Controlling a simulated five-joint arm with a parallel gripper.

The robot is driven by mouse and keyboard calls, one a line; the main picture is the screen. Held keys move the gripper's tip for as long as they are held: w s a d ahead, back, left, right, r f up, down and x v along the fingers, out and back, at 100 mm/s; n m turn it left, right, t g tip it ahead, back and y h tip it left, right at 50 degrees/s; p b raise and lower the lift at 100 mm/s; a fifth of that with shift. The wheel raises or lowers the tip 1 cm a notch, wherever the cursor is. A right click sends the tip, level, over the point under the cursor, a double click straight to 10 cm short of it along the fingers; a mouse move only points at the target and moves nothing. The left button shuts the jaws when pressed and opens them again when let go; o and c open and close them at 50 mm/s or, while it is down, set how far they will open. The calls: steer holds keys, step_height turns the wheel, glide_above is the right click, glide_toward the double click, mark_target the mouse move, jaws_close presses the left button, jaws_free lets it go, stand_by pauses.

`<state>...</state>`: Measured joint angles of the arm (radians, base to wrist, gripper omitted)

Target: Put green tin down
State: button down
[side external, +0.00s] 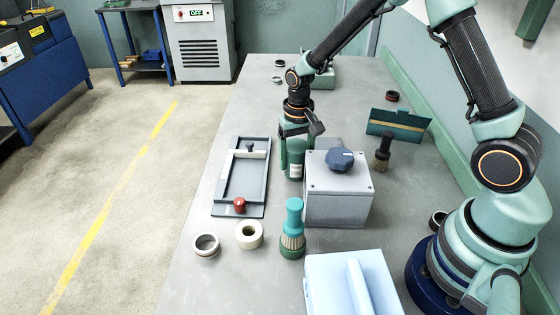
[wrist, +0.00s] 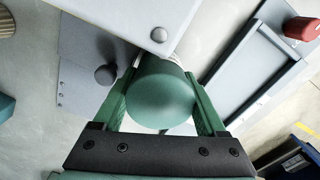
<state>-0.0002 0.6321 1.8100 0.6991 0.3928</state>
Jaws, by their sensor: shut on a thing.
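The green tin (side external: 295,163) is dark green with a pale label and stands upright in my gripper, just left of the grey box. My gripper (side external: 297,137) points down over the bench and is shut on the tin, one finger on each side. In the wrist view the tin's round green top (wrist: 163,92) shows between the two green fingers of my gripper (wrist: 164,104). I cannot tell whether the tin's base touches the bench (side external: 215,215).
A grey box (side external: 335,205) with a blue knob (side external: 339,159) stands close right of the tin. A framed fixture (side external: 219,185) with a red knob (side external: 239,205) lies left. A teal-handled brush (side external: 293,225), cream roll (side external: 249,235) and metal ring (side external: 206,245) stand nearer the camera.

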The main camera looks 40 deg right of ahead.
steer(key=shift+c, duration=1)
jaws_free()
steer(key=shift+f, duration=0.1)
step_height(320, 180, up, 11)
steer(key=shift+r, duration=0.85)
steer(key=s+r+n+t, duration=0.4)
steer(key=s+r, duration=0.5)
steer(key=s, duration=0.4)
steer(key=shift+r+t, duration=0.4)
steer(key=shift+t, duration=0.2)
steer(key=shift+s+f+n, duration=0.1)
steer(key=shift+s+n, duration=0.2)
steer(key=shift+s, duration=0.15)
steer(key=shift+c, duration=0.4)
